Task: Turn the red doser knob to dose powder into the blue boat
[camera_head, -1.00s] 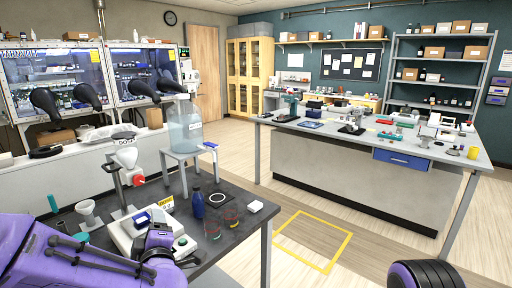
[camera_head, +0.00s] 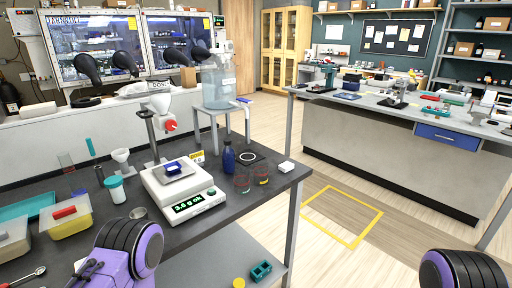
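The red doser knob (camera_head: 171,125) sits on the front of the white powder doser (camera_head: 158,101), which is held on a stand at the back of the dark table. The blue boat (camera_head: 173,166) rests on the pan of the white balance (camera_head: 184,190), below and in front of the doser. The balance's green display seems to read 3.6 g ok. Purple and black links of my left arm show at the bottom left, apart from the knob. A black ribbed part of my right arm shows at the bottom right. I see no fingertips of either gripper.
A blue bottle (camera_head: 228,156) and two small glass beakers stand right of the balance. A white funnel (camera_head: 122,160), a teal-capped jar (camera_head: 115,189) and lidded tubs (camera_head: 65,216) are to its left. A large clear carboy (camera_head: 218,85) stands behind the table.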

